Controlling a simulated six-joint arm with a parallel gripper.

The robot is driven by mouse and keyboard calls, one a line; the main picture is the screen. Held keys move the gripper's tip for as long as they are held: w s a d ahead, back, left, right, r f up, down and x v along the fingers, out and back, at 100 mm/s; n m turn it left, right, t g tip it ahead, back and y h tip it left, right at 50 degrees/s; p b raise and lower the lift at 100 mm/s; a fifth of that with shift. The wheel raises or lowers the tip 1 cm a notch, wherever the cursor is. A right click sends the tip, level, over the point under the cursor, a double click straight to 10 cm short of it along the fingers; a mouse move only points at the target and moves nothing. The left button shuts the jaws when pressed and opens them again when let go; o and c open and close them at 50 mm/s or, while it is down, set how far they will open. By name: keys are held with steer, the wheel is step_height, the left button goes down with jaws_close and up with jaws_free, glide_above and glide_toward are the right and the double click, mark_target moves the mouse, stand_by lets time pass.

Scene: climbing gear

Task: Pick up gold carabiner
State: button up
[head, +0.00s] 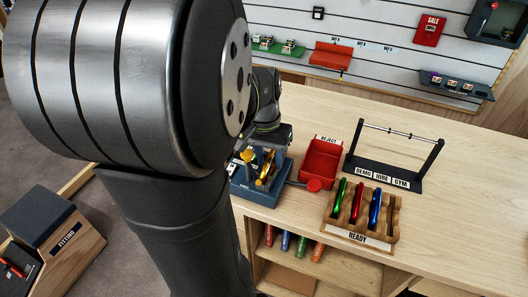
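A gold carabiner (266,170) is in the head view, at a blue-grey stand (246,192) near the front edge of the wooden counter. Another small yellow-gold part (247,155) shows just left of it. My gripper (262,150) points down over the stand, close to the gold carabiner. The fingers are small and dark here, so I cannot tell whether they touch it or are open or shut. My own arm hides the left side of the stand.
Right of the stand are a red REJECT bin (321,160), a round red piece (314,185) and a wooden READY rack (360,238) holding green, red and blue carabiners. A black rail frame (385,172) stands behind. The counter's right side is clear.

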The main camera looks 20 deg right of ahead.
mark_target(271, 156)
jaws_close()
stand_by(0.3)
steer(key=shift+r, duration=0.6)
step_height(271, 156, up, 3)
steer(key=shift+f, duration=0.2)
steer(key=s+d+r, duration=0.5)
steer(key=s+r, duration=0.2)
steer(key=s, duration=0.3)
steer(key=shift+s, duration=0.25)
steer(key=shift+r, duration=0.1)
